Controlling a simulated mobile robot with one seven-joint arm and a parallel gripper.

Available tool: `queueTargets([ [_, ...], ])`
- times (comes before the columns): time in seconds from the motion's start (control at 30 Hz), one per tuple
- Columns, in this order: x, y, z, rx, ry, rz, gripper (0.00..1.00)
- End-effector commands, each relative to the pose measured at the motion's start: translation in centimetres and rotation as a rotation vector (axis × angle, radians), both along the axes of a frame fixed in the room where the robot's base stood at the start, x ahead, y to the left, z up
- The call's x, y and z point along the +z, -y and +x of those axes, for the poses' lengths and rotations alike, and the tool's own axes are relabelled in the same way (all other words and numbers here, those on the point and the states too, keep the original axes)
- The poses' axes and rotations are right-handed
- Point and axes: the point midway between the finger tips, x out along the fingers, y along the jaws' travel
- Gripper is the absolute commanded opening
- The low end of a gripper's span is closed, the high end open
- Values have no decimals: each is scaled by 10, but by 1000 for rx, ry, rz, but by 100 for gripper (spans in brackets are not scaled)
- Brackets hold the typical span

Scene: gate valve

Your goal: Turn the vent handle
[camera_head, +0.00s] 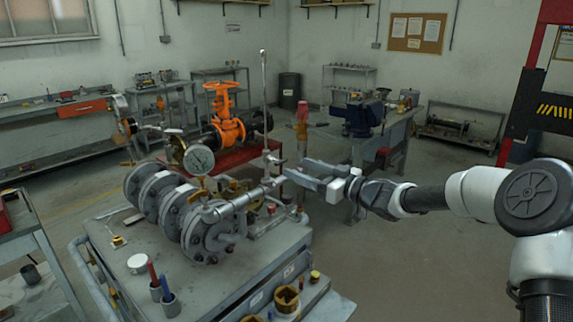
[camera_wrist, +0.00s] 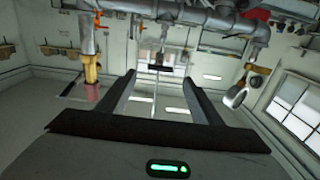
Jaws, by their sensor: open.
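My gripper (camera_head: 294,167) is open, with its two grey fingers pointing left toward the valve assembly on the bench. In the wrist view its fingertips (camera_wrist: 159,76) are spread apart with nothing clamped. A small vent valve (camera_head: 270,160) sits at the foot of a tall thin vertical pipe (camera_head: 264,95), just left of the fingertips. In the wrist view, which looks upside down, a short dark bar, apparently the vent handle (camera_wrist: 160,67), lies across the gap between the fingertips. I cannot tell whether a finger touches it.
A pressure gauge (camera_head: 200,160) and grey flanged pipework (camera_head: 210,238) stand left of my gripper. A red-topped post (camera_head: 302,115) rises close behind it. An orange valve (camera_head: 227,130) is farther back. The floor to the right of the bench is clear.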

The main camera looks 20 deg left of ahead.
Motion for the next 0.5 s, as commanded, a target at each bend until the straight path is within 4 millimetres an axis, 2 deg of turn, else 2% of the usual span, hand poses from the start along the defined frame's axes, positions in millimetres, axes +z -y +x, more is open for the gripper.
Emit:
queueTargets([
  [0.03,0,-12,4,2,0,2,59],
  [0.2,0,-38,15,1,-1,0,59],
  [0.4,0,-55,22,0,-1,0,59],
  [0.5,0,-57,24,-1,-1,0,59],
])
